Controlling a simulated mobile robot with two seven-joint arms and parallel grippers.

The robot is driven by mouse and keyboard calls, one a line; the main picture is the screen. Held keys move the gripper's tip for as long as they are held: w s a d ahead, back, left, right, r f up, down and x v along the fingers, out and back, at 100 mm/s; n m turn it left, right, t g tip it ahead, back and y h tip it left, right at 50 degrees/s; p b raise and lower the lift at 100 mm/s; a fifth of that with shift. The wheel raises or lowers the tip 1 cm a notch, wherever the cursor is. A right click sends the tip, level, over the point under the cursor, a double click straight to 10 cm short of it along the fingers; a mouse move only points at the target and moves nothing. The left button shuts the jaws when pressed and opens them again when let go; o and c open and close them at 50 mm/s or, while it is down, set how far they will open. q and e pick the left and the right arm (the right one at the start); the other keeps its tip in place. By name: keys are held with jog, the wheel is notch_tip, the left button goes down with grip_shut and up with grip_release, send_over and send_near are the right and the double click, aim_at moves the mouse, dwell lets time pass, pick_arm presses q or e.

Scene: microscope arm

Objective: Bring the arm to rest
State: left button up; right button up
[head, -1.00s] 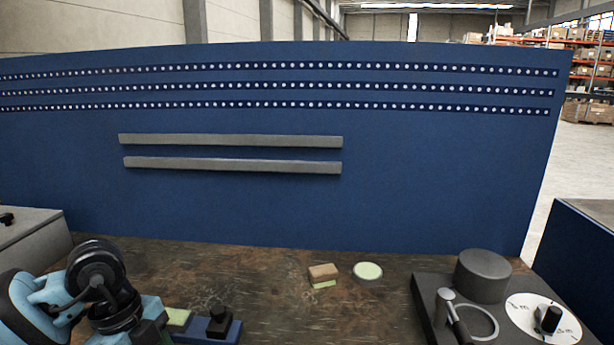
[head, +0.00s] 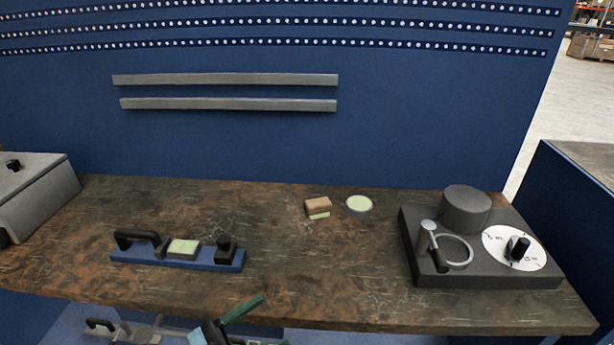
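A dark grey instrument (head: 415,270) stands at the right of the bench. It carries a thick round cylinder (head: 467,208), a ring (head: 457,262), a short metal lever (head: 429,240) with a dark grip leaning by the ring, and a white dial (head: 495,250) with a black knob (head: 518,247). I cannot tell which part is the task's arm. A dark green finger-like part, seemingly of my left gripper (head: 240,311), shows at the bottom edge, in front of the bench and apart from everything on it. The rest of it is cut off, so its opening is unclear. My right gripper is not in view.
A blue base (head: 205,263) with a black handle, pale green pad and black knob lies at left. A brown-and-green block (head: 318,207) and pale green disc (head: 359,204) sit mid-bench. A grey box (head: 40,195) stands far left. The bench's (head: 330,280) front middle is clear.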

pick_arm(q)
jog(key=s+a+f+n+t+y+p, duration=0.1)
jog(key=s+a+f+n+t+y, duration=0.1)
jog(key=a+f+n+y, duration=0.3)
jog(key=s+a+f+n+t+y, duration=0.25)
jog(key=f+n+y, duration=0.25)
jog(key=f+y, duration=0.25)
jog(key=s+a+f+n+g+y, duration=0.1)
jog(key=s+a+f+g+y, duration=0.1)
jog(key=s+f, duration=0.4)
jog(key=s+a+f+n+g+y+p, duration=0.1)
jog(key=s+a+f+g+y, duration=0.1)
jog(key=s+f, duration=0.5)
jog(key=s+a+g, duration=0.1)
jog(key=s+g, duration=0.1)
jog(key=s, duration=0.1)
jog(key=shift+s+a+n+g, duration=0.15)
jog(key=shift+s+n+g, duration=0.15)
jog(key=shift+s+g, duration=0.1)
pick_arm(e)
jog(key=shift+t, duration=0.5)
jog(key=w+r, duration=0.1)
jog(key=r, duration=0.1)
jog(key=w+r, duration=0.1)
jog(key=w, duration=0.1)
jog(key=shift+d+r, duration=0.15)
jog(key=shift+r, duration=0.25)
